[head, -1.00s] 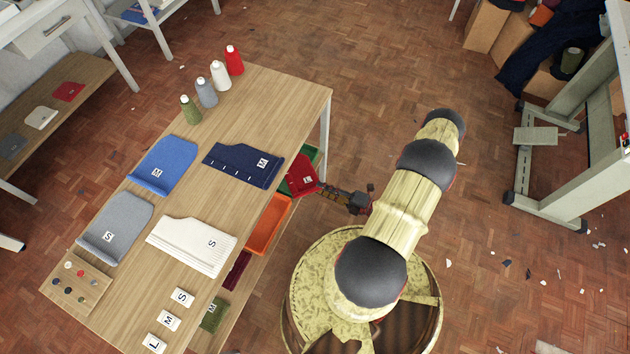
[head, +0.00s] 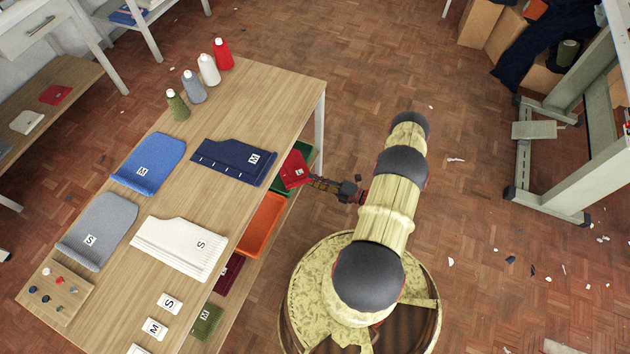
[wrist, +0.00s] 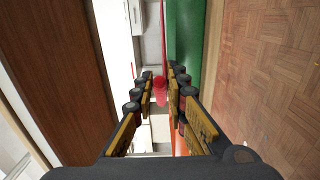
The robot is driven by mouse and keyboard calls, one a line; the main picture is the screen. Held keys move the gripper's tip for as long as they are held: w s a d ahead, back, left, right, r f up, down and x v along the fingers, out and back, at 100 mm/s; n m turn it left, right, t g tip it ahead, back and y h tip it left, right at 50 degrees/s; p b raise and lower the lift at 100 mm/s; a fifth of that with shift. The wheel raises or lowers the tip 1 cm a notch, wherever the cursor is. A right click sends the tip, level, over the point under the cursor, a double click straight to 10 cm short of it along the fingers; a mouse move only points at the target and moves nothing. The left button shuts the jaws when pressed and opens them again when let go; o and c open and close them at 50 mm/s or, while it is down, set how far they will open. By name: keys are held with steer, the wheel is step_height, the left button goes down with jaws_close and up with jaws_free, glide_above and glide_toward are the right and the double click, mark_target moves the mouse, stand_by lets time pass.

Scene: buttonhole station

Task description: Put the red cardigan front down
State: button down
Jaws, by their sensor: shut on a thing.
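The red cardigan front (head: 295,169), marked with a white L label, is at the table's right edge in the head view, by the green bin. My gripper (head: 318,184) is shut on its right end. In the wrist view my gripper's fingers (wrist: 160,92) close on the red piece (wrist: 162,40), which shows edge-on as a thin strip. Part of the cardigan front is hidden behind the tabletop edge in the head view.
A green bin (head: 304,152) and an orange bin (head: 262,224) sit below the tabletop's right edge. On the table (head: 275,95) lie navy (head: 233,161), blue (head: 149,163), grey (head: 97,231) and white (head: 179,246) knitted pieces. Thread cones (head: 208,69) stand at the back.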

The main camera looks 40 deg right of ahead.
steer(key=shift+r, duration=0.1)
steer(key=shift+f, duration=0.6)
steer(key=c, duration=1.8)
jaws_free()
steer(key=shift+o, duration=0.2)
steer(key=shift+r, duration=0.1)
